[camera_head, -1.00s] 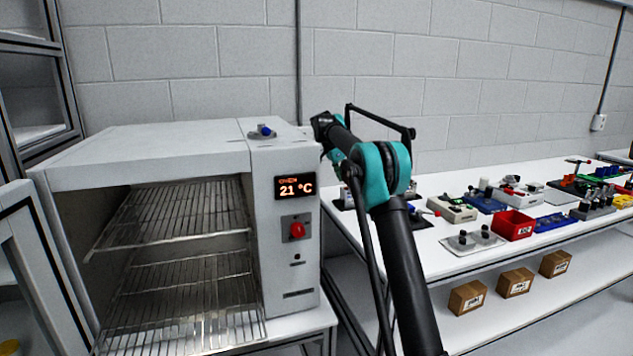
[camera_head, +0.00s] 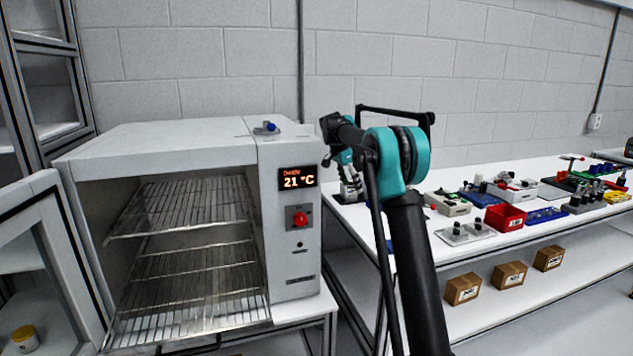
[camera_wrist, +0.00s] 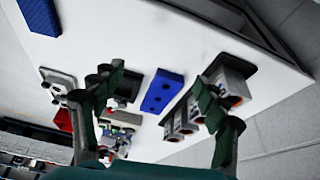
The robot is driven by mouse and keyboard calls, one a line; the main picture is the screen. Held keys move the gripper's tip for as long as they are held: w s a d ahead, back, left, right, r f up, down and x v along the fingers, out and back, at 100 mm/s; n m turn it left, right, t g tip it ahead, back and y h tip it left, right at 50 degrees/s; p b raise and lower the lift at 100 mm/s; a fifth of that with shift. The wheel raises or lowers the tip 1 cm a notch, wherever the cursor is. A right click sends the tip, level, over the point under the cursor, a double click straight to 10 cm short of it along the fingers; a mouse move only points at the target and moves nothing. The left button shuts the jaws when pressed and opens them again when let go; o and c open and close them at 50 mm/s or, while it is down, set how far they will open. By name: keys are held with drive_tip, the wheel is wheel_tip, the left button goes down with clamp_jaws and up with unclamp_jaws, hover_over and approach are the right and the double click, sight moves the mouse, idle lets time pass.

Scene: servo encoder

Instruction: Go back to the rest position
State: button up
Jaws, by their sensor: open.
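My gripper (camera_wrist: 157,98) is open in the wrist view, its two dark green fingers spread wide with nothing between them but the white table and objects beyond. In the head view my gripper (camera_head: 350,185) is partly hidden behind my teal and black arm, over the near left end of the white workbench (camera_head: 350,213). A blue block (camera_wrist: 162,92) shows between the fingers in the wrist view, apart from them. A grey device with dark round openings (camera_wrist: 232,88) lies behind the right finger.
The oven (camera_head: 285,225) stands open on the left, its racks bare, reading 21 °C. A small blue-knobbed part (camera_head: 267,128) sits on top. A red bin (camera_head: 505,217) and several devices cover the bench. Cardboard boxes (camera_head: 463,289) stand on the lower shelf. The open door (camera_head: 40,215) is at left.

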drive_tip(key=s+d+f+n+t+y, duration=0.1)
drive_tip(key=s+f+n, duration=0.3)
drive_tip(key=s, duration=1.2)
drive_tip(key=s+d+f+n+y, duration=0.1)
drive_tip(key=s+d+f+n, duration=0.2)
drive_tip(key=s+f, duration=0.6)
drive_tip(key=s+d+f+n+t+y, duration=0.1)
drive_tip(key=s+f+n, duration=0.4)
drive_tip(key=s, duration=2)
wheel_tip(320, 180, down, 2)
drive_tip(key=shift+s+d+n+t+y, duration=0.2)
drive_tip(key=shift+d+n+t+y, duration=0.1)
drive_tip(key=shift+d, duration=0.15)
